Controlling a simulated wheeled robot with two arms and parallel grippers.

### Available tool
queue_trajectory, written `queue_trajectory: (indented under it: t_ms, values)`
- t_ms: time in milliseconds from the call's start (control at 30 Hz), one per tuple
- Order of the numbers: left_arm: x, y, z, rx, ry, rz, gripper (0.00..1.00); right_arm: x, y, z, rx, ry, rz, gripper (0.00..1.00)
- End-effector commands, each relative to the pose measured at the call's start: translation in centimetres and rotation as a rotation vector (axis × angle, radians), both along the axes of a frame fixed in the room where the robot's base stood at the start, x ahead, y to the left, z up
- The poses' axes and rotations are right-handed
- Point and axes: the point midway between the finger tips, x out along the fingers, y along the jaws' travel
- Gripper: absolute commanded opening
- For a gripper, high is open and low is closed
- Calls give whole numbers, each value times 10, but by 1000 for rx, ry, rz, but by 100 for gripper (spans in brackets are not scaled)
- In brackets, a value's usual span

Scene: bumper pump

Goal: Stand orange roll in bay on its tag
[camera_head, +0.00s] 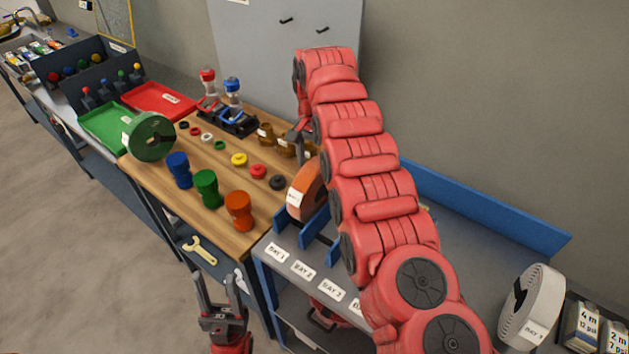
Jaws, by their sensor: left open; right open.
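The orange roll (304,188) stands on edge at the left end of the grey rack (318,258), beside blue dividers. A white tag shows on its rim, too small to read; my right arm hides its right side. Tags BAY 1 (277,252), BAY 2 (303,270) and BAY 3 (331,290) run along the rack's front edge, with another partly covered. My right gripper (299,138) is open, pointing down above and behind the orange roll; contact cannot be told. My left gripper (221,284) is open and empty, low in front of the wooden table.
A green roll (153,137) stands on the wooden table (215,222) by a green tray (98,122). Blue, green and orange pieces stand near its front edge. A white roll (532,305) tagged BAY 3 stands at right. A blue wall (490,205) backs the rack.

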Motion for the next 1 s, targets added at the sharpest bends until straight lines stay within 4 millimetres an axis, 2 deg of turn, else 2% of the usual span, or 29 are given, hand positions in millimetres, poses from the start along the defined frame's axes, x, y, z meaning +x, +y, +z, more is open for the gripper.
queue_trajectory:
  t_ms: [33,100,300,467,1000]
  values:
    - [0,0,-8,0,0,0,50,1,-2,6,-1,-5,0,85]
    - [0,0,10,0,0,0,50,1,-3,26,-3,-3,-2,85]
    - [0,0,31,0,0,0,50,-1,-1,51,-3,0,0,85]
    - [0,0,37,0,0,0,50,-1,-1,56,-3,0,0,85]
    - [0,0,36,0,0,0,50,-1,-1,55,-3,0,0,85]
